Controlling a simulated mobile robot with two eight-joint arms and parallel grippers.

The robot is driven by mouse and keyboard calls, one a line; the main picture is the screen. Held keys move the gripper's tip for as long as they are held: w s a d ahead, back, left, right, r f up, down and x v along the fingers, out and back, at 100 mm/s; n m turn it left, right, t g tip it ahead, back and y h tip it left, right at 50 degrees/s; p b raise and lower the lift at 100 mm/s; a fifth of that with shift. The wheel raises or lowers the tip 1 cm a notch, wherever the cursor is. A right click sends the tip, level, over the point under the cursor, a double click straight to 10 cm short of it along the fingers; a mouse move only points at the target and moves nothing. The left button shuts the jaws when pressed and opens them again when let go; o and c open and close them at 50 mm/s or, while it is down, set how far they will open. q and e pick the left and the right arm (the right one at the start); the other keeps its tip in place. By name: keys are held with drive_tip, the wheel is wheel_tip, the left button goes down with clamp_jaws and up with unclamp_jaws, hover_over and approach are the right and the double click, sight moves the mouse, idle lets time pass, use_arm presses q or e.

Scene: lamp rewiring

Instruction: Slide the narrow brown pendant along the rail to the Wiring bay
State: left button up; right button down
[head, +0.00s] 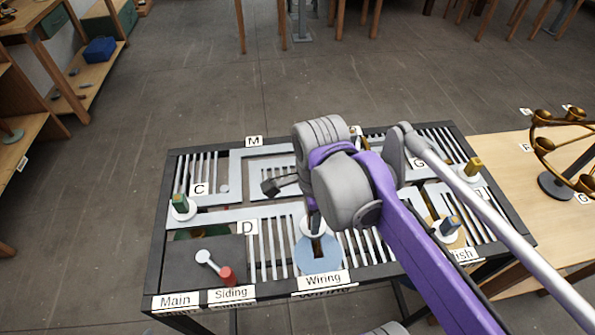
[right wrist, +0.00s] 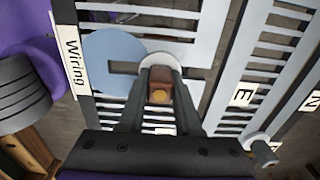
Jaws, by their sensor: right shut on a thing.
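The narrow brown pendant (right wrist: 160,92) is between the fingers of my right gripper (right wrist: 158,100) in the right wrist view, which are shut on it. Its round white base (head: 313,228) shows below the gripper in the head view. The base stands at the far edge of the blue round pad of the Wiring bay (head: 318,262), over the slot that runs into the pad. The pad also shows in the right wrist view (right wrist: 112,58). My right wrist hides most of the pendant in the head view. My left gripper is not in view.
A red-ended lever (head: 226,275) lies on the Siding plate. My right arm covers the board's right middle.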

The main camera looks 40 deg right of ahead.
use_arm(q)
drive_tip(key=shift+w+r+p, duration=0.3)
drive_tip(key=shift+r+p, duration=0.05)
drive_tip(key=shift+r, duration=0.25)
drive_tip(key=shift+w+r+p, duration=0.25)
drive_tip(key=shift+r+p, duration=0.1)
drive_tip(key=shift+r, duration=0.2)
use_arm(e)
drive_tip(key=s+a, duration=0.3)
drive_tip(key=s, duration=0.2)
drive_tip(key=shift+s, duration=0.15)
drive_tip(key=c, duration=0.5)
unclamp_jaws()
